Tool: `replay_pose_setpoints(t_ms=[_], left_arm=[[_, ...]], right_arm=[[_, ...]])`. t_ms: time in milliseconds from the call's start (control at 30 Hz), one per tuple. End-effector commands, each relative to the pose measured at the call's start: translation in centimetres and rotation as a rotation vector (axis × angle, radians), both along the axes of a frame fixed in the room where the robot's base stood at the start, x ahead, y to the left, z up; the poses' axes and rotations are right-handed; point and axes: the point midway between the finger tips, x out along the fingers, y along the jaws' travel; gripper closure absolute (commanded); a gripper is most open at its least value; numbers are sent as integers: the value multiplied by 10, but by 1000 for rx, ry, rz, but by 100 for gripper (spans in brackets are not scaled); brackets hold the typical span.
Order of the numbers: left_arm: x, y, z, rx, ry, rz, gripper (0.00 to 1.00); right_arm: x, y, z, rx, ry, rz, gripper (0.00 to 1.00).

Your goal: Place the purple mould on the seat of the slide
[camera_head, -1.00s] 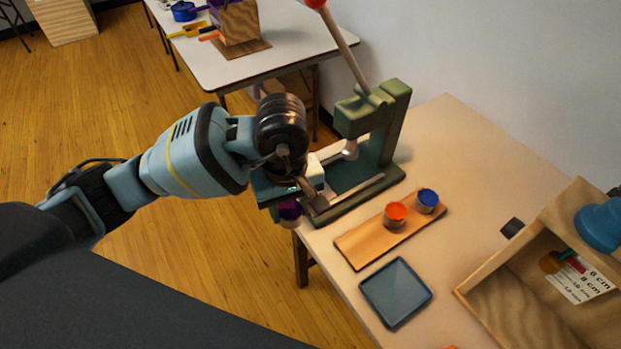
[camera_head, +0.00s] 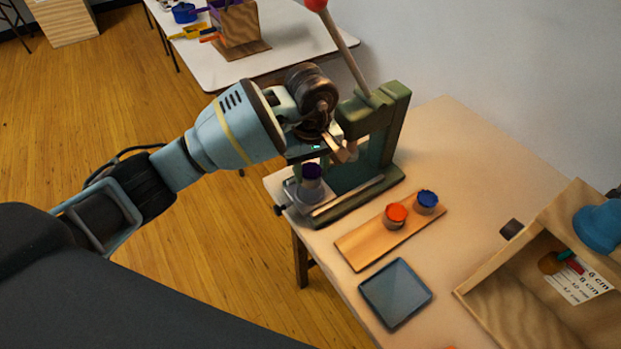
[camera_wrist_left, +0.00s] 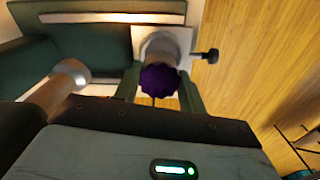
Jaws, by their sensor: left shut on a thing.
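In the left wrist view the purple mould (camera_wrist_left: 160,80) sits between the two green fingers, in front of the slide's pale plate (camera_wrist_left: 178,42) and round grey seat. The mould covers part of the seat, and I cannot tell whether they touch. My right gripper is not in view.
A wooden board (camera_head: 365,240) holds an orange cup (camera_head: 396,215) and a blue cup (camera_head: 427,201). A blue-grey tray (camera_head: 396,293) lies in front of it. A wooden box (camera_head: 520,305) stands at the right. The press's red-knobbed lever (camera_head: 343,50) rises beside my arm.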

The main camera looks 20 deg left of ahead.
Motion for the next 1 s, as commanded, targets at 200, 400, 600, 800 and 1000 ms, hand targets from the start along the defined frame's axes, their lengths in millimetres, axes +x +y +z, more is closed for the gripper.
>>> replay_pose_setpoints(t_ms=[200,400,600,800,1000], left_arm=[[-2,0,-30,-1,4,0,86],[-2,0,-33,2,3,-1,86],[-2,0,-36,2,4,-1,86],[-2,0,-37,2,4,-1,43],[-2,0,-37,2,4,-1,38]], right_arm=[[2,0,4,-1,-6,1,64],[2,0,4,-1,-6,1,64],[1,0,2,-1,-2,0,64],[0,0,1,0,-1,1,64],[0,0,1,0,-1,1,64]])
